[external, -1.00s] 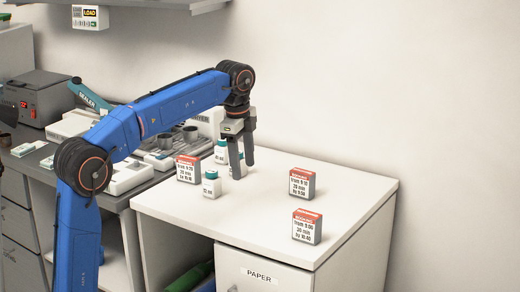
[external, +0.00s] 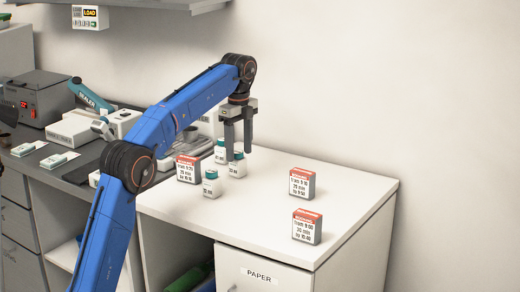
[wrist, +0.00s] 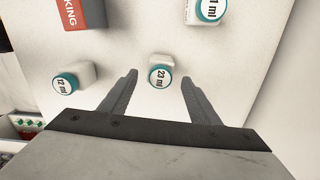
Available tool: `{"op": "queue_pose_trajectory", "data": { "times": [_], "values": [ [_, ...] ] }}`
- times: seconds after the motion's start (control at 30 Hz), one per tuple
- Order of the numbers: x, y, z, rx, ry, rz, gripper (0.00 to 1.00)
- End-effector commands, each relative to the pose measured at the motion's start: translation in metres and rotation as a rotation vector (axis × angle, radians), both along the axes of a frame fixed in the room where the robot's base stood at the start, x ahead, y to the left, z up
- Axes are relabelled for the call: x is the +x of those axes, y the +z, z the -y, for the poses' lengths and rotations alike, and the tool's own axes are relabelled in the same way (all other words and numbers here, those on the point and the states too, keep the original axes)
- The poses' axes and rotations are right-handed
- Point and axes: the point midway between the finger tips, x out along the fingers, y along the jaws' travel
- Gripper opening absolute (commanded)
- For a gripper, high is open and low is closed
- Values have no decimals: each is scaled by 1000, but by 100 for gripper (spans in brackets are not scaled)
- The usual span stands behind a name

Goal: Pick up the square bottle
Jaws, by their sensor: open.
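Three small white bottles with teal caps stand upright on the white desk. In the external view they are a front bottle (external: 211,185), a rear bottle (external: 220,152) and a right bottle (external: 237,167). The wrist view shows caps reading 12 ml (wrist: 66,83), 23 ml (wrist: 160,76) and one cut off at the top, ending in "1 ml" (wrist: 211,10). Which body is square I cannot tell for certain. My gripper (external: 239,155) is open and empty, pointing down above the right bottle. In the wrist view its fingers (wrist: 159,79) appear on either side of the 23 ml cap.
A red-topped box (external: 188,169) stands left of the bottles. Two similar boxes (external: 302,184) (external: 307,226) stand to the right. The desk (external: 265,200) is clear between them. The wall (external: 400,90) rises behind. A darker counter with devices lies left.

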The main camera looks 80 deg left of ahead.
Motion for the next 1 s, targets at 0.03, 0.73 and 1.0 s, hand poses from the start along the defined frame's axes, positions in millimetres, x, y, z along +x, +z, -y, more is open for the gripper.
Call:
{"op": "queue_pose_trajectory", "data": {
  "times": [0.03, 0.73, 1.0],
  "values": [
    [0, -5, 0, -1, 0, -1, 56],
    [0, -58, 1, 0, 1, 0, 56],
    [0, -58, 1, 0, 1, 0, 13]
  ]
}}
